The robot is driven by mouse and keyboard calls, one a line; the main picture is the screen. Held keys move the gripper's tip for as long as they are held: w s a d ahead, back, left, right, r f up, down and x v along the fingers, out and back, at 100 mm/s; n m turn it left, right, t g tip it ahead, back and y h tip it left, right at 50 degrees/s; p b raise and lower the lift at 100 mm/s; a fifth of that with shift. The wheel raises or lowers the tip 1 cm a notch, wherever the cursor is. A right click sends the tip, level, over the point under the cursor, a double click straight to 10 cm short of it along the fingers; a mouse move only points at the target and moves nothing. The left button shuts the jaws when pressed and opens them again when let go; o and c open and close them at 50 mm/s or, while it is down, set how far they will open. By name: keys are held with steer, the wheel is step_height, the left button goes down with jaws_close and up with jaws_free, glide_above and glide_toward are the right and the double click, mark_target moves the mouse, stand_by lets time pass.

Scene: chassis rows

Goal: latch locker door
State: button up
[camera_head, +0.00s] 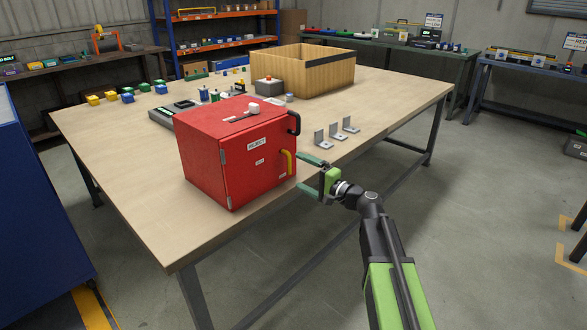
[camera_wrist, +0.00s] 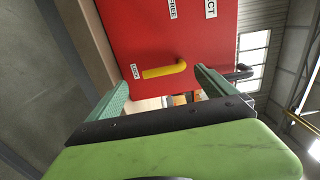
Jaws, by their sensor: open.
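The red locker (camera_head: 240,150) stands near the front edge of the wooden table. Its door faces front and looks shut against the body. A yellow handle (camera_head: 287,162) sits at the door's right side. The handle also shows in the wrist view (camera_wrist: 164,70), with a small label beside it. A black handle (camera_head: 294,123) is on the locker's upper right edge. My gripper (camera_head: 311,173) is open just right of the yellow handle, apart from it as far as I can tell. In the wrist view the handle lies beyond and between the green fingers (camera_wrist: 159,92).
Metal angle brackets (camera_head: 337,133) stand on the table (camera_head: 395,100) to the right of the locker. A wooden crate (camera_head: 300,70) and a grey box with a red button (camera_head: 269,86) are behind. Small colored blocks lie at the back left.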

steer(key=v, duration=1.1)
steer(key=shift+a+r, duration=0.1)
steer(key=shift+a, duration=0.05)
steer(key=s+a+f+n+g+h, duration=0.25)
steer(key=s+f+g, duration=0.2)
steer(key=f, duration=0.35)
steer(key=s+a+f+n+g+h, duration=0.1)
steer(key=s+f+n+g+h, duration=0.3)
steer(key=f, duration=0.5)
steer(key=s+d+f+g+h, duration=0.1)
steer(key=s+d+f+h, duration=0.15)
steer(key=d, duration=0.25)
steer(key=s+d+f+n+g+h, duration=0.1)
steer(key=s+d+f+h, duration=0.15)
steer(key=s+d, duration=0.2)
steer(key=s+d+f+g+h, duration=0.1)
steer(key=s+d+h, duration=0.2)
steer(key=d, duration=0.3)
step_height(320, 180, up, 25)
steer(key=p, duration=2.6)
steer(key=shift+w+a, duration=0.2)
